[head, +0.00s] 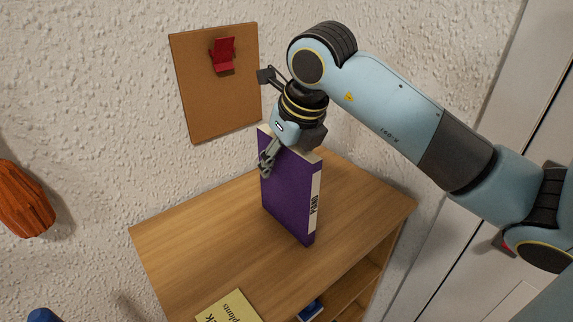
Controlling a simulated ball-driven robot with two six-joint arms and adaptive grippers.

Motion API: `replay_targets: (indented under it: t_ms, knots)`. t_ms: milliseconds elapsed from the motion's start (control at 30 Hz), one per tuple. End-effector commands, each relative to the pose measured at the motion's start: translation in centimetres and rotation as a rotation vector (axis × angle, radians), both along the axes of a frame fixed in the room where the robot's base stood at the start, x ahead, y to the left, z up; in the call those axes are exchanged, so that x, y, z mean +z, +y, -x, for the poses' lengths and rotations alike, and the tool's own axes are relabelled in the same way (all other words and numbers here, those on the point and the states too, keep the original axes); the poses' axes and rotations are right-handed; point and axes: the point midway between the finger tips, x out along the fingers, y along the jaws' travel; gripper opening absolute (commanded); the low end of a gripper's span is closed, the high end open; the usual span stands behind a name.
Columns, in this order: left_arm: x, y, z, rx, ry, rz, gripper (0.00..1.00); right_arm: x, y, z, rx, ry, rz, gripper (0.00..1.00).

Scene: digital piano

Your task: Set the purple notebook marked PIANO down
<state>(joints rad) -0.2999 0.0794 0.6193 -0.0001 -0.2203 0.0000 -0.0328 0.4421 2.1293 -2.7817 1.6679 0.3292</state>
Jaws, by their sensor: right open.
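The purple notebook (287,196) stands upright on the wooden shelf top (225,245), near its back right part. My right gripper (267,165) is open at the notebook's top left edge, with a finger in front of the purple cover. The other finger is hidden, and I cannot tell whether the gripper touches the notebook. My left gripper is not in view.
A yellow book (228,308) lies at the shelf's front edge. A cork board (215,100) with a red item (223,55) hangs on the wall behind. An orange ribbed object (25,200) is at the far left. The shelf top left of the notebook is clear.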

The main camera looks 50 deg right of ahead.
Motion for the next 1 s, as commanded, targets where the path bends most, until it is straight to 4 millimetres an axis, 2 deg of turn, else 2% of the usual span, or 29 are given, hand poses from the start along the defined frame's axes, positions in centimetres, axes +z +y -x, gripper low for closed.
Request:
replay_targets:
  t_ms: [167,533,1000]
  knots:
    - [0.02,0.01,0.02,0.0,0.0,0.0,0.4,0.04,0.0,-0.01,0.0,0.0,0.0,0.47]
    - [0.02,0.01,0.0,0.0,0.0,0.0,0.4,0.04,-0.01,-0.01,0.0,0.0,0.0,0.0]
    - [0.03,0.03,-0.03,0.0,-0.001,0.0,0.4,0.05,0.0,-0.02,0.0,-0.001,0.0,0.0]
